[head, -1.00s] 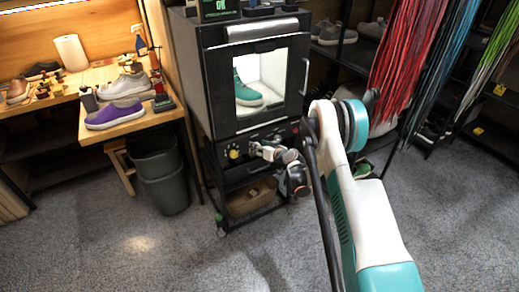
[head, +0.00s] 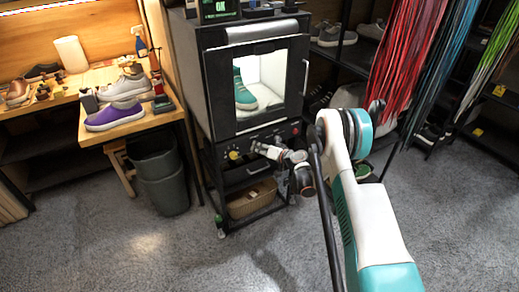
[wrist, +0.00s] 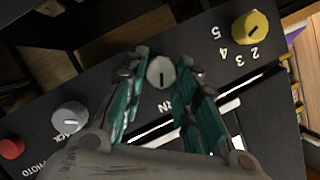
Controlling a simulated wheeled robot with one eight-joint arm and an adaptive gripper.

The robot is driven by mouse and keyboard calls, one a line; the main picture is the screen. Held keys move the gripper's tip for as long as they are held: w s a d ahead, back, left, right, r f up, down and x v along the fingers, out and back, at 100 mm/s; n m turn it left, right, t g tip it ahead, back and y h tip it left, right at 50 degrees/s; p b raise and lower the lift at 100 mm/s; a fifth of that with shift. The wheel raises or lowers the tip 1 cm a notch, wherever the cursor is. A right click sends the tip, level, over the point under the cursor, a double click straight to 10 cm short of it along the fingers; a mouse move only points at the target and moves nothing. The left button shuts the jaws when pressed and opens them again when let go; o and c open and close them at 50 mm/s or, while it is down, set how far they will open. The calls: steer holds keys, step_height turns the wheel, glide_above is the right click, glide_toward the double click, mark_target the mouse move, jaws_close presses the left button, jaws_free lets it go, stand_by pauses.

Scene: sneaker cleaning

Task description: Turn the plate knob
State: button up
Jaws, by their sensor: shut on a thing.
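A grey round knob (wrist: 160,72) with a dark pointer line sits on the black control panel (wrist: 110,85) in the wrist view. The lettering below it is partly hidden, with "RN" readable, so I cannot confirm it is the plate knob. My gripper (wrist: 166,76) has its teal-padded fingers on either side of this knob and is shut on it. In the head view my gripper (head: 259,148) is at the panel below the cabinet's window, and the knob is hidden there.
A yellow knob (wrist: 250,27) with numbers lies to the upper right. Another grey knob (wrist: 70,117) and a red button (wrist: 11,148) lie to the lower left. The cabinet (head: 222,95) holds a teal sneaker (head: 243,94). A grey bin (head: 163,180) stands left of it.

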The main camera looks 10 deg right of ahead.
steer(key=o, duration=1)
steer(key=shift+o, duration=0.2)
steer(key=shift+d, duration=0.1)
steer(key=v, duration=1.2)
